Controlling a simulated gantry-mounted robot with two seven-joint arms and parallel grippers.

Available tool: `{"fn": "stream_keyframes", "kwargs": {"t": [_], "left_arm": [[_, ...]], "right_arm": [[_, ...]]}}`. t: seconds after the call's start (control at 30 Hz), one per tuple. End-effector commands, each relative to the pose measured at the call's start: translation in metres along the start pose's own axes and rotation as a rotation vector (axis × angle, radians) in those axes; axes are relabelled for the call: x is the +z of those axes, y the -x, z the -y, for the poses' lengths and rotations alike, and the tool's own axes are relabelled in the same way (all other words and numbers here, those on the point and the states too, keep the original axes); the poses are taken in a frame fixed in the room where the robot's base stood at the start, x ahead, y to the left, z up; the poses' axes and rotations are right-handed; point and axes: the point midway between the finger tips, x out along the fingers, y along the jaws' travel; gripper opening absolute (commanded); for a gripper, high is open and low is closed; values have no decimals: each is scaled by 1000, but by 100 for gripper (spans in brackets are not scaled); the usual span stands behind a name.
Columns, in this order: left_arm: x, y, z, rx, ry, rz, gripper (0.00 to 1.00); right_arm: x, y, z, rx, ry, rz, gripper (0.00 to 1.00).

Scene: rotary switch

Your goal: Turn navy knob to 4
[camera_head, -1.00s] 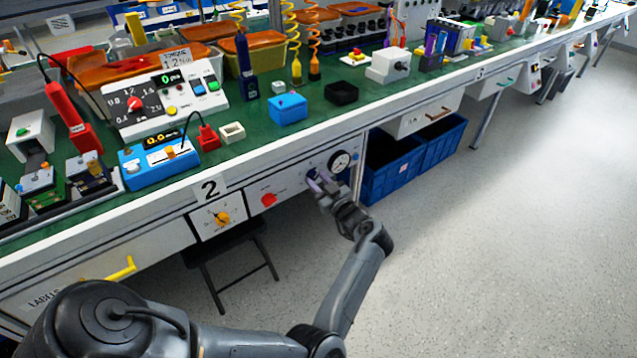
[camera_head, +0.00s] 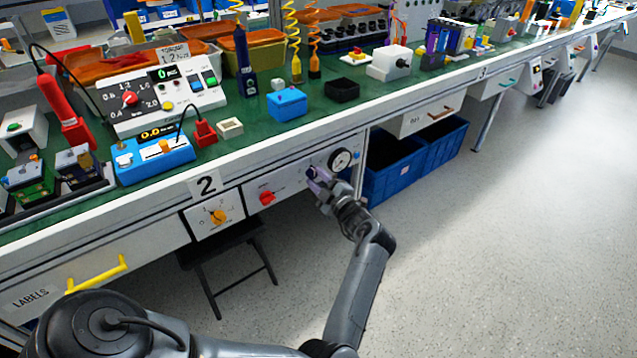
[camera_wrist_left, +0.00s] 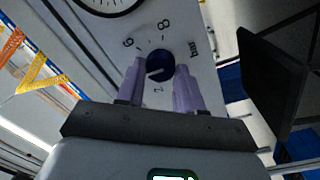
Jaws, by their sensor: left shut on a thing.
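The navy knob (camera_wrist_left: 160,64) is on the light panel under the bench, with a pale pointer mark on its face. In the left wrist view, the digits 6, 8 and 2 and the word "bar" show around it; the 4 is not visible. My left gripper (camera_wrist_left: 158,72) has its two purple fingers on either side of the knob and is shut on it. In the head view, the left gripper (camera_head: 317,181) is at the right part of the panel and mostly covers the knob. My right gripper is not in view.
A round gauge (camera_head: 340,159) is just beside the knob. A red knob (camera_head: 267,198) and a yellow-orange knob (camera_head: 218,217) are further left. Blue crates (camera_head: 400,180) stand under the bench to the right.

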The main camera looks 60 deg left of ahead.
Motion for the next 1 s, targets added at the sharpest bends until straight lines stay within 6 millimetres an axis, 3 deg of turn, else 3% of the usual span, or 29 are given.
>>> {"fn": "stream_keyframes", "kwargs": {"t": [0.63, 0.67, 0.8, 1.0], "left_arm": [[0, -1, 1, -2, 51, -3, 6], [0, -1, 1, -2, 51, -3, 39], [0, -1, 1, -2, 51, -3, 61], [0, 0, 1, -1, 51, -3, 62]], "right_arm": [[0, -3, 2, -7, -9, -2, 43], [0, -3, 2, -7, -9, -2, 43], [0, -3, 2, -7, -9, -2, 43], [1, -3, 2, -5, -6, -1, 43]]}}
